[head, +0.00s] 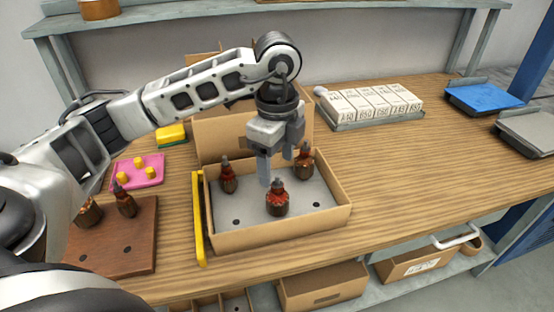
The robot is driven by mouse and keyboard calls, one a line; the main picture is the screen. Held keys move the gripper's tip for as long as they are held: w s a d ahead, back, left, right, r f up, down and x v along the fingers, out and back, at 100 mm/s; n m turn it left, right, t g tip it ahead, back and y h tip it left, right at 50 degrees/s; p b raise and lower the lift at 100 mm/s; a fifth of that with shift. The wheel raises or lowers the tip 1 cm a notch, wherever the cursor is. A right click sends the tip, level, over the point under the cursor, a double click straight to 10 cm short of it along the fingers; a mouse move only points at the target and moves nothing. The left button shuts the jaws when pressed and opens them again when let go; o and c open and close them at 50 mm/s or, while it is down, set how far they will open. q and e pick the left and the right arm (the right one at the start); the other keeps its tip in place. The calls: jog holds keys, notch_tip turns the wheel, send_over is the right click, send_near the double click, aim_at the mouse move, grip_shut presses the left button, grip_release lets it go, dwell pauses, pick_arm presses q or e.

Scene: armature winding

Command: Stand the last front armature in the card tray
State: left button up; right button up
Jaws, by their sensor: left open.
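The card tray (275,239) is an open cardboard box with a grey floor and dark holes. Three red-and-copper armatures stand in it: one at the back left (228,180), one at the back right (305,160) and one at the front middle (277,201). My left gripper (276,169) points down over the tray. Its fingers are apart and empty, just above and behind the front middle armature. Two more armatures stand on a brown wooden board (140,239) at the left, one at its edge (91,213) and one beside it (126,204). My right gripper is out of view.
A yellow bar (199,218) stands along the tray's left side. A pink mat (137,172) with yellow pieces lies behind the board. White boxes (375,104), a blue tray (483,98) and a grey tray (528,131) stand at the right. The bench right of the card tray is clear.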

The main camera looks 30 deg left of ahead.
pick_arm(q)
jog(key=shift+r+p, duration=0.6)
jog(key=shift+r, duration=0.35)
jog(key=shift+r+p, duration=0.35)
jog(key=shift+r, duration=0.1)
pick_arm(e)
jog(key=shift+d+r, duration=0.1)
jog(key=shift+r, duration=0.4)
pick_arm(q)
jog(key=o, duration=0.6)
jog(key=shift+c, duration=0.2)
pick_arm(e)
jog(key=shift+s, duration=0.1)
pick_arm(q)
notch_tip(320, 180, up, 16)
jog(key=p, duration=0.2)
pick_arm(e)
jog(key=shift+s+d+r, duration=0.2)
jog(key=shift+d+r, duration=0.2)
pick_arm(q)
jog(key=shift+p, duration=0.3)
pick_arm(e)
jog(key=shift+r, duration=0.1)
